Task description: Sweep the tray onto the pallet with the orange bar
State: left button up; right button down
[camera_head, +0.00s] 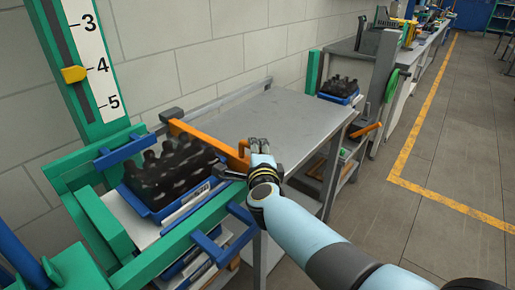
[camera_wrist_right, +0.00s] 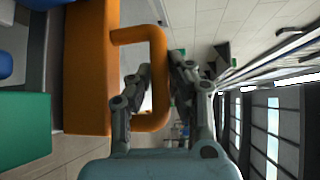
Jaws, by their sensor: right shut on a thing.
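The bottles look upright and close together. The orange bar (camera_head: 207,143) lies along the tray's far right side, between the bottles and the grey table. My right gripper (camera_head: 258,148) is shut on the bar's loop handle at the bar's near end. In the right wrist view the fingers (camera_wrist_right: 161,68) close around the side of the orange handle (camera_wrist_right: 140,35), next to the bar's long face (camera_wrist_right: 88,70). The pallet cannot be told clearly from the stacked layers under the tray. My left gripper is not in view.
The bare grey table (camera_head: 275,115) adjoins the frame. A green post with a number scale and a yellow pointer (camera_head: 74,74) rises at the left. Blue rails (camera_head: 222,240) edge the green frame (camera_head: 165,255). Another tray of bottles (camera_head: 340,90) stands farther back. Floor at right is open.

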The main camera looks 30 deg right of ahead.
jog(key=c, duration=1.5)
grip_release()
jog(key=shift+s+f, duration=0.1)
jog(key=shift+f, duration=0.2)
jog(key=shift+o, duration=1.3)
jog(key=shift+r, duration=0.15)
jog(key=f+v, duration=0.1)
jog(key=v, duration=0.6)
jog(key=shift+s+r, duration=0.2)
jog(key=shift+r, duration=0.3)
